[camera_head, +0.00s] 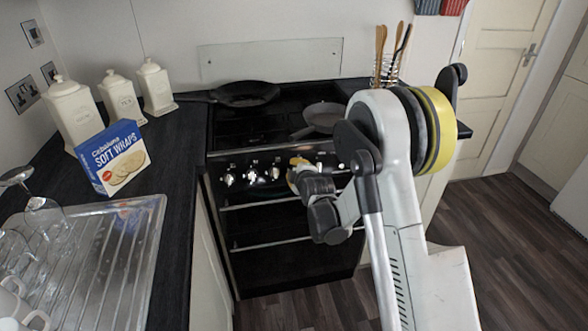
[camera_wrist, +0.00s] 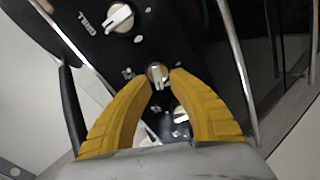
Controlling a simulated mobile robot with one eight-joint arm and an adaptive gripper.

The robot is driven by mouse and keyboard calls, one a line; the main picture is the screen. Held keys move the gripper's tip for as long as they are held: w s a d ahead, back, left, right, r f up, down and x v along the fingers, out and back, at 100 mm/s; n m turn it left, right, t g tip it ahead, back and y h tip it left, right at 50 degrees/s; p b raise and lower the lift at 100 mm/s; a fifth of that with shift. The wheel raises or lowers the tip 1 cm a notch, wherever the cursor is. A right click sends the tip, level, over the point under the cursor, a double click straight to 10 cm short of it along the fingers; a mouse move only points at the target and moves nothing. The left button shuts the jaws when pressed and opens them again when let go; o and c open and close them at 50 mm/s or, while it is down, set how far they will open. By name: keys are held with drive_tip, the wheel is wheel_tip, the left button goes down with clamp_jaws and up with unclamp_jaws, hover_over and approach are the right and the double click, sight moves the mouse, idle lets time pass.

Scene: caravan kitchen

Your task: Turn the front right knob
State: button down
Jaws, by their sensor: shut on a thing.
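The black cooker (camera_head: 290,222) has a row of pale knobs along its front panel. In the head view, several knobs (camera_head: 251,175) show to the left of my gripper (camera_head: 296,168), which is at the panel with its yellow fingertips against it. In the wrist view, the yellow fingers of my gripper (camera_wrist: 158,79) are closed around a small knob (camera_wrist: 157,71), one finger on each side. My arm hides part of the panel's right side in the head view.
Two dark pans, one at the back left (camera_head: 243,93) and one at the right (camera_head: 322,116), sit on the hob. A soft wraps box (camera_head: 112,158) and white canisters (camera_head: 72,112) stand on the left worktop. Oven handle rails (camera_head: 268,241) lie below the panel.

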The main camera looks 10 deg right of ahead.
drive_tip(key=shift+f+n, duration=0.2)
drive_tip(key=shift+n, duration=1.7)
drive_tip(key=c, duration=1.1)
unclamp_jaws()
drive_tip(key=shift+s, duration=0.15)
drive_tip(key=v, duration=1.1)
drive_tip(key=shift+s+r, duration=0.25)
drive_tip(key=shift+s, duration=0.1)
